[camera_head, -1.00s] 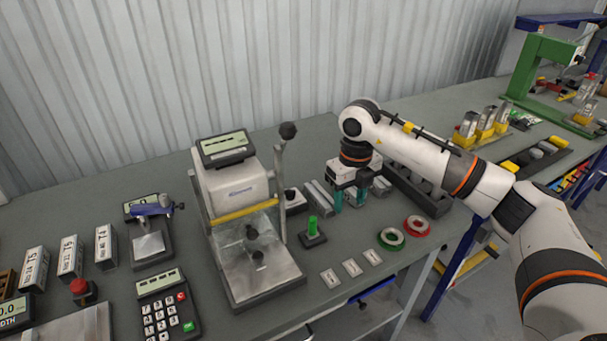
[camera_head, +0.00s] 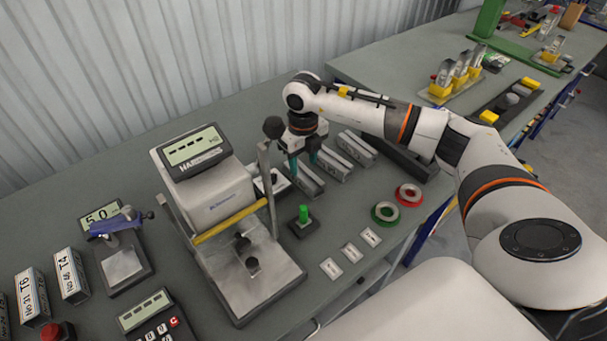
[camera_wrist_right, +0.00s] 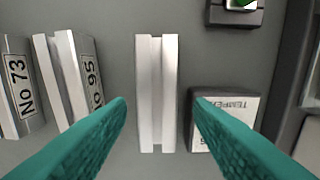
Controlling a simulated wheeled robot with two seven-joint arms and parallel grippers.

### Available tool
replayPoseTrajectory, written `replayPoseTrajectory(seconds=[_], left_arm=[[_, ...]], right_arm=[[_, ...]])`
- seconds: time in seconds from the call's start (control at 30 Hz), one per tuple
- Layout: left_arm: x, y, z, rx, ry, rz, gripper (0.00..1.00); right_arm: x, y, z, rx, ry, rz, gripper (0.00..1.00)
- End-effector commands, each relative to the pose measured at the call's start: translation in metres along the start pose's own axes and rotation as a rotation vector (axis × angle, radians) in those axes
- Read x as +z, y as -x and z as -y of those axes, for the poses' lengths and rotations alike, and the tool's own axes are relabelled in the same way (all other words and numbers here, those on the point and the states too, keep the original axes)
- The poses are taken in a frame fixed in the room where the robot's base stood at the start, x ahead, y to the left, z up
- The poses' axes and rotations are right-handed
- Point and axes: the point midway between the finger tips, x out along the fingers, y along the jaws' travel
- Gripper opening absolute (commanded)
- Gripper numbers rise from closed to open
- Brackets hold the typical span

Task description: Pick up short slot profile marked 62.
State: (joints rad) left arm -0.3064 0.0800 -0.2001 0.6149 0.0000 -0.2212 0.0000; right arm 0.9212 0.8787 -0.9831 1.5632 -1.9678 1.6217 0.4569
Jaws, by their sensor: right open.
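My right gripper (camera_head: 303,166) is open and points down over the leftmost of three short metal slot profiles. That profile (camera_head: 309,182) shows in the right wrist view as a pale grooved bar (camera_wrist_right: 156,95) between the two green fingers (camera_wrist_right: 160,125), not gripped. No number is visible on it. Two more profiles lie beside it: one (camera_head: 335,164) whose label reads No 95 in the wrist view (camera_wrist_right: 68,80), and one (camera_head: 358,148) labelled No 73 there (camera_wrist_right: 18,85). I see no mark 62. My left gripper is not in view.
A bench tester (camera_head: 215,190) stands left of the gripper. A green-topped stand (camera_head: 303,220) and green and red tape rings (camera_head: 385,213) are in front.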

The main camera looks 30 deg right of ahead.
Motion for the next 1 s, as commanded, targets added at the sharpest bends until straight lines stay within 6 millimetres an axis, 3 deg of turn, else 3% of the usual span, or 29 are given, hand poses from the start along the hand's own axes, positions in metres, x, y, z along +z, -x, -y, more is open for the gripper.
replayPoseTrajectory(seconds=[0.27, 0.4, 0.67, 0.9, 1.0], left_arm=[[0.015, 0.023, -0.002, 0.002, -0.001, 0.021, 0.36], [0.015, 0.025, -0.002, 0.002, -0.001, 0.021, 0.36], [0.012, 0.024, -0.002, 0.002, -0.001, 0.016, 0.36], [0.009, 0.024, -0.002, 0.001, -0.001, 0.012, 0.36], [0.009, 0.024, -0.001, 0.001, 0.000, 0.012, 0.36]], right_arm=[[0.000, -0.030, -0.003, 0.000, -0.001, 0.005, 0.47], [0.000, -0.049, -0.003, -0.001, 0.000, 0.002, 0.47], [-0.001, -0.054, -0.003, 0.000, 0.001, 0.000, 0.47], [-0.001, -0.054, -0.003, 0.000, 0.001, -0.001, 0.11], [-0.001, -0.053, -0.003, 0.000, 0.000, -0.002, 0.09]])
